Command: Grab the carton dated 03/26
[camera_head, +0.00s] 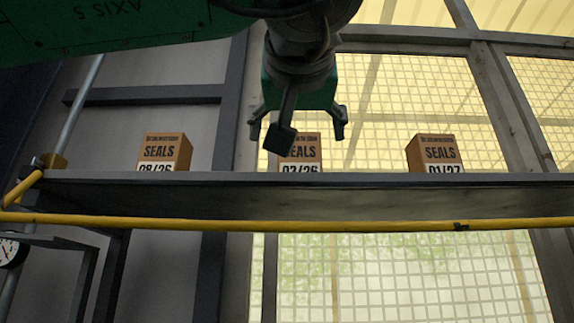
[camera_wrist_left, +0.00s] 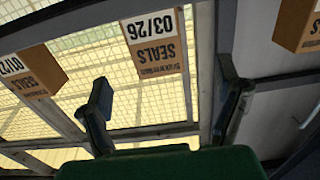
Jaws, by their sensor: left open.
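The carton dated 03/26 (camera_head: 311,152) is a brown box with a "SEALS" label, standing in the middle of the high shelf. The shelf edge hides its lower part, and a finger covers its upper left. It shows upside down in the wrist view (camera_wrist_left: 156,46), upper middle, with its date readable. My left gripper (camera_head: 298,128) hangs in front of and slightly above it, fingers spread and empty. In the wrist view the left gripper's fingers (camera_wrist_left: 168,102) stand apart below the carton's image, with a gap to it. My right gripper is not seen.
A carton dated 08/26 (camera_head: 163,154) stands to the left on the shelf (camera_head: 380,187), and one dated 01/27 (camera_head: 434,154) to the right. A yellow rail (camera_head: 350,225) runs along the shelf front. Clear shelf lies between the cartons. A gauge (camera_head: 10,251) is at lower left.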

